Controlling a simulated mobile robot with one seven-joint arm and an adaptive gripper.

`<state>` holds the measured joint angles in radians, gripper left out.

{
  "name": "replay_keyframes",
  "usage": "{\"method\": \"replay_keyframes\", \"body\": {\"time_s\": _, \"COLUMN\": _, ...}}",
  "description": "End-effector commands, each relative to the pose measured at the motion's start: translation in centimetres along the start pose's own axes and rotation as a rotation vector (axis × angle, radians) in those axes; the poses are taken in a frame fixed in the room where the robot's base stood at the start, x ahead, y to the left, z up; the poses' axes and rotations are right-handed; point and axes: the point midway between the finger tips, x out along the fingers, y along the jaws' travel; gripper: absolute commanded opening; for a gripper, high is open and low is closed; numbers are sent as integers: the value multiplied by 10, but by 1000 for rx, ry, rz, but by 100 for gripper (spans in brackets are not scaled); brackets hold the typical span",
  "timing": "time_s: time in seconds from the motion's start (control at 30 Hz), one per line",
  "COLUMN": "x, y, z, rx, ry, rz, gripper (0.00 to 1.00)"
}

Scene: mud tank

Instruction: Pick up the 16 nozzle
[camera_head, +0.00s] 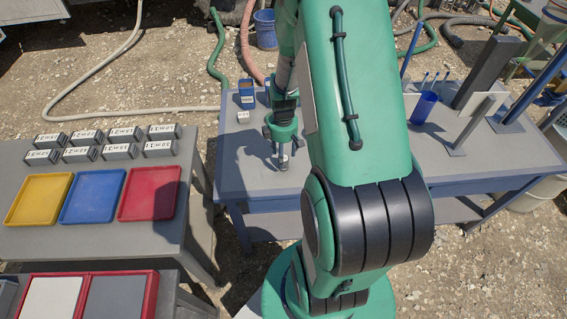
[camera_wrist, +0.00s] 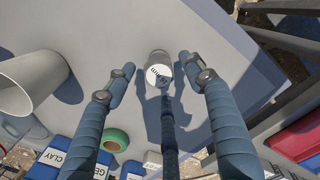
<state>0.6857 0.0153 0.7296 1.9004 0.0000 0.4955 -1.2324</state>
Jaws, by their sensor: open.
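A small grey upright cylinder with a white printed top, apparently the 16 nozzle (camera_wrist: 160,73), stands on the grey table in the wrist view. Its print is turned and hard to read. My gripper (camera_wrist: 157,63) is open, with one finger on each side of the nozzle and visible gaps to both. A third dark finger-like part reaches up from below towards it. In the head view my gripper (camera_head: 283,155) points down over the left part of the blue-framed table, and the nozzle there is too small to make out clearly.
A grey cup (camera_wrist: 30,82), a green tape roll (camera_wrist: 115,140) and a blue CLAY box (camera_wrist: 50,160) lie left and below. A blue cup (camera_head: 424,108) and panel stands (camera_head: 480,120) occupy the table's right. Yellow, blue and red trays (camera_head: 150,193) sit on the left table.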

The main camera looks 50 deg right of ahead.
Motion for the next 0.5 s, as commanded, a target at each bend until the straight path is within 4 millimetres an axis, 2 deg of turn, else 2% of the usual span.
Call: {"method": "replay_keyframes", "body": {"time_s": 0.5, "x": 50, "y": 0, "z": 2, "rx": 1, "ry": 0, "rz": 0, "gripper": 54}}
